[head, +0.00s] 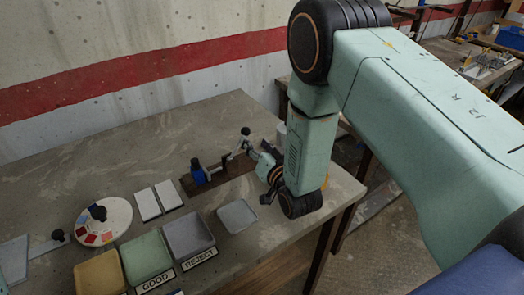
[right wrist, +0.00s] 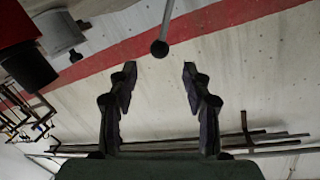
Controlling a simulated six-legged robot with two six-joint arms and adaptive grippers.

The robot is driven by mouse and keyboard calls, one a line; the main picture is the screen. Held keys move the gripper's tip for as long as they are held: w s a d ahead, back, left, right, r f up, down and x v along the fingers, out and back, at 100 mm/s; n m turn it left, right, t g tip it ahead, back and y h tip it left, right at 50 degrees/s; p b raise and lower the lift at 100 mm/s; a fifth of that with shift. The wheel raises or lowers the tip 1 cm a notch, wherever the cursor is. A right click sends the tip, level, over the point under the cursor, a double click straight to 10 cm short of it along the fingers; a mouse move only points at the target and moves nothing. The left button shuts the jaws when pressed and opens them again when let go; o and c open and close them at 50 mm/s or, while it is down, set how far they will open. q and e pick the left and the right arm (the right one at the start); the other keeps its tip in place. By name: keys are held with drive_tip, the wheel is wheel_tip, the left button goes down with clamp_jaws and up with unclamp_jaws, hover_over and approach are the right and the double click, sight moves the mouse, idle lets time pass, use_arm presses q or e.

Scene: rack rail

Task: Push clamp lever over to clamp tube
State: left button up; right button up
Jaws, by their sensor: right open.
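The clamp fixture has a dark base (head: 222,184) on the workbench, with a blue part (head: 198,173) at its left end. Near its right end, a lever with a black ball knob (head: 245,131) stands up. In the right wrist view the lever's pale rod (right wrist: 167,20) comes in from the top, and its knob (right wrist: 160,48) sits just beyond the fingertips, roughly centred between them. My right gripper (right wrist: 157,76) is open and empty, fingers spread. In the head view my right gripper (head: 257,155) is beside the lever. I cannot make out the tube clearly. My left gripper is not in view.
The bench's right edge is close to my right wrist. The bench behind is clear.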

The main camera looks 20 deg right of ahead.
drive_tip(key=s, duration=0.3)
drive_tip(key=shift+s+r, duration=0.1)
drive_tip(key=shift+r, duration=0.1)
